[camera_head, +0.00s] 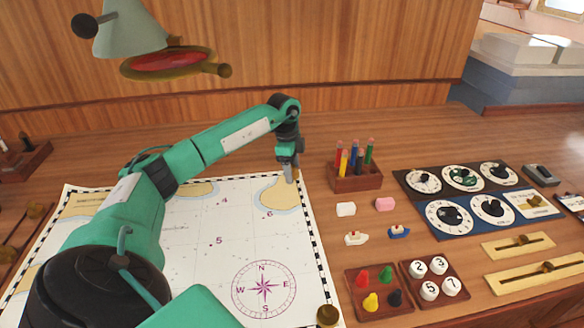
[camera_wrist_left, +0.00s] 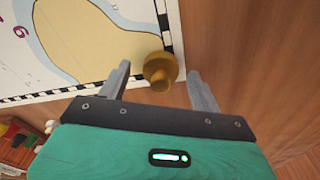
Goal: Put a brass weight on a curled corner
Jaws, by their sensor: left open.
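The chart (camera_head: 235,235) lies on the wooden table, with a checkered border and a compass rose. One brass weight (camera_head: 327,316) sits at its near right corner. Another brass weight (camera_wrist_left: 160,68) shows in the left wrist view at the chart's far right corner, between the fingers. My left gripper (camera_head: 289,172) is over that far right corner, pointing down. Its two fingers are apart on either side of the weight, with gaps visible, in the left wrist view (camera_wrist_left: 162,85). My arm hides part of the chart's left side. I cannot make out a curled corner.
A pencil rack (camera_head: 355,178) stands right of the chart. Small erasers, toy boats, a peg tray (camera_head: 379,292) and a number tray (camera_head: 434,285) lie nearby. Dial panels (camera_head: 465,198) fill the right. A lamp (camera_head: 130,35) hangs above left. Bare table lies behind the chart.

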